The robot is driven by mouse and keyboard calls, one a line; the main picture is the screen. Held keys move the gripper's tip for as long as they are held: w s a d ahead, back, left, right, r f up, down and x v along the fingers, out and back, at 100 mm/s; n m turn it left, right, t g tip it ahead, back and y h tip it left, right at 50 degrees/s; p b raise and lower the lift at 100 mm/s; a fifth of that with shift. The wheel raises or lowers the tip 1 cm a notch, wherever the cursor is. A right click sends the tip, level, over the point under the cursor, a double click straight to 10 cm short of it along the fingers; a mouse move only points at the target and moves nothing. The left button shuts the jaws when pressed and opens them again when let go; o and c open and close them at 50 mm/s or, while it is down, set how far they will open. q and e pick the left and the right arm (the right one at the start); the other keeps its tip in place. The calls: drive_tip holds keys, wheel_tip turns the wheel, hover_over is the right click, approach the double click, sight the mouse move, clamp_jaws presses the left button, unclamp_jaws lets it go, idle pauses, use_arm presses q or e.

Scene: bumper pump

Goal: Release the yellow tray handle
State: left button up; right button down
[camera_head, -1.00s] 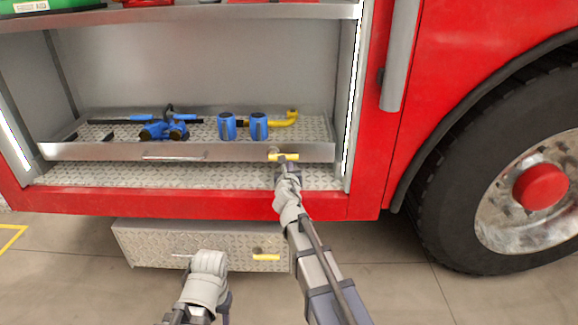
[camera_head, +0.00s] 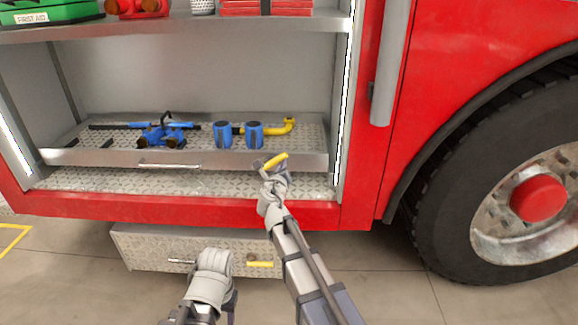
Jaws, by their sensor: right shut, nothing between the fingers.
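The yellow tray handle (camera_head: 275,161) is on the right part of the metal tray's front edge (camera_head: 115,157), and it looks tilted. My right gripper (camera_head: 268,172) is at the handle, close against it or just in front of it. It is shut with nothing between its fingers; whether it touches the handle I cannot tell. My left arm shows low in the view, below the compartment; the fingertips of its gripper (camera_head: 222,275) are hidden.
The tray holds a blue nozzle (camera_head: 162,134), two blue cylinders (camera_head: 222,135) and a yellow pipe (camera_head: 281,128). A lower drawer (camera_head: 150,247) has another yellow handle (camera_head: 260,264). A large wheel (camera_head: 500,190) stands at the right. A shelf with boxes is above.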

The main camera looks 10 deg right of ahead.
sight(276, 159)
drive_tip(key=shift+w+a+r+p, duration=0.15)
drive_tip(key=shift+a+r+p, duration=0.3)
drive_tip(key=shift+r+p, duration=0.15)
drive_tip(key=shift+w+a+r+p, duration=0.1)
drive_tip(key=shift+a+r+p, duration=0.35)
drive_tip(key=shift+r, duration=0.2)
drive_tip(key=shift+w+a+r+p, duration=0.2)
drive_tip(key=shift+a+r+p, duration=0.25)
drive_tip(key=shift+a, duration=0.25)
drive_tip(key=shift+w+a, duration=0.1)
drive_tip(key=shift+a, duration=0.15)
